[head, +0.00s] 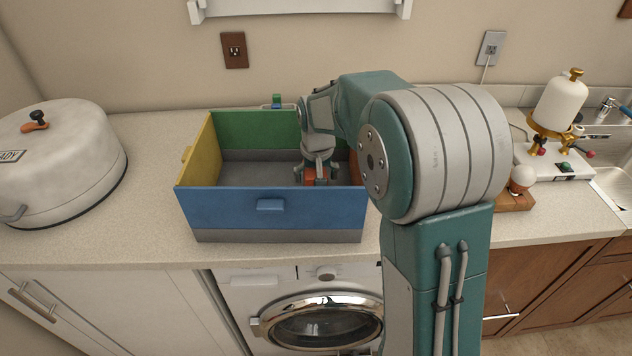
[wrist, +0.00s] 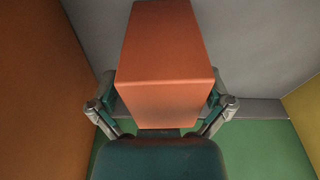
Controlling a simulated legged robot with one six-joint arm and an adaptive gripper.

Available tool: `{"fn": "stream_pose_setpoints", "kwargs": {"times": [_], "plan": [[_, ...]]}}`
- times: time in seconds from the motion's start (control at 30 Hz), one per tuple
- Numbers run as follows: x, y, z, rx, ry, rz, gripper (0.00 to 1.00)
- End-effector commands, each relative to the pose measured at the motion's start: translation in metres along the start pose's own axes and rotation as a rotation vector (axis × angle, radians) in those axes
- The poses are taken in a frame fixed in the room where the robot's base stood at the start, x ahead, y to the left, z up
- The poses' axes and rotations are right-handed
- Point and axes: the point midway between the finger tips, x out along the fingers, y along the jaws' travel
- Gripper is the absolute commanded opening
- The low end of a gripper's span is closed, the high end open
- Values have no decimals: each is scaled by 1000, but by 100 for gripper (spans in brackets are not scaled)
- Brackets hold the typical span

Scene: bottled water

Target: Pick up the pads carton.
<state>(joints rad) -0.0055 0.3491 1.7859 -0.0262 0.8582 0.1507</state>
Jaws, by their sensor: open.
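An orange carton, which I take to be the pads carton (head: 309,175), is inside the coloured box near its right wall in the head view. Only a small part of it shows there below my gripper (head: 317,172). In the wrist view the carton (wrist: 165,60) fills the middle, a plain orange block. My gripper (wrist: 162,110) reaches down into the box with one finger at each side of the carton. The fingers are open. Whether they touch the carton is hidden, since the carton covers the fingertips.
The box has a blue front wall (head: 240,208), a yellow left wall (head: 198,150), a green back wall and an orange right wall close to my gripper. A large white pot (head: 62,165) stands to the left. A white dispenser (head: 560,103) stands to the right. The box's left floor is clear.

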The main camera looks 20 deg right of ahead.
Motion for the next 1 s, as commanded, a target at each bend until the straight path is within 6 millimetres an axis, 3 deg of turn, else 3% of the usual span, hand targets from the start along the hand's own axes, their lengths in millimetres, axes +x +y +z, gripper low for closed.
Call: {"fn": "stream_pose_setpoints", "kwargs": {"times": [0.03, 0.2, 0.63, 1.0], "plan": [[0, -1, 0, -1, 0, 0, 100], [0, -1, 0, -1, 0, 0, 24], [-7, -1, -1, -1, 0, 0, 21], [-79, -1, -12, -1, 4, -1, 21]]}}
